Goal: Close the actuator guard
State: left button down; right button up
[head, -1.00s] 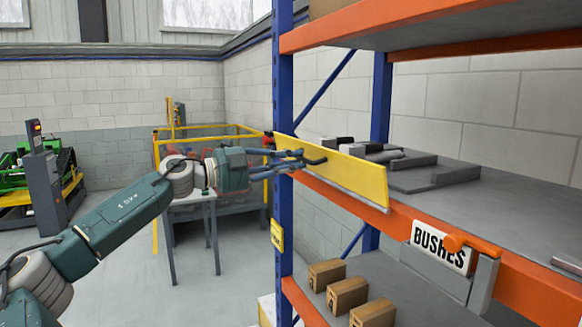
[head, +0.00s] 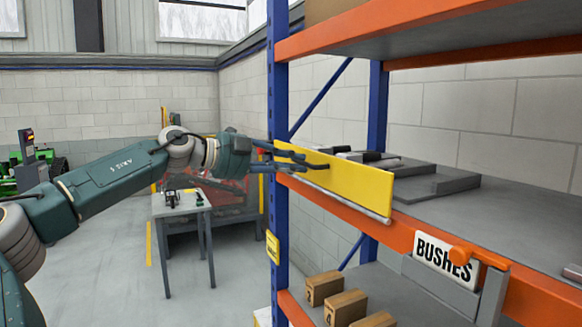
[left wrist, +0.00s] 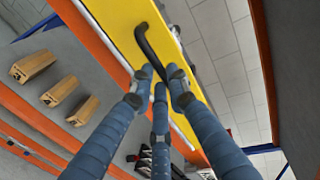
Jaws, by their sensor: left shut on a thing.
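The actuator guard is a yellow panel (head: 352,184) standing along the front edge of the shelf; it also shows in the left wrist view (left wrist: 112,18). A dark bent handle (left wrist: 146,42) is on its face. My left gripper (head: 314,160) is in front of the panel's left part, its fingers closed around the handle's end, as the left wrist view (left wrist: 158,84) shows. Behind the panel, dark and light parts (head: 378,160), perhaps the actuator, lie partly hidden beside a grey tray-like frame (head: 455,184). My right gripper is not in view.
A blue upright (head: 280,90) stands close to my left gripper. An orange beam (head: 400,232) runs below the guard, with a BUSHES sign (head: 443,258) and an orange lever (head: 475,254). Cardboard boxes (head: 345,306) sit on the lower shelf. A small table (head: 180,206) stands behind my arm.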

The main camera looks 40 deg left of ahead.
pick_arm(q)
jog(key=shift+r, duration=0.15)
dwell(0.3)
jog(key=c, duration=1.7)
grip_release()
jog(key=shift+o, duration=0.2)
jog(key=v, duration=1.2)
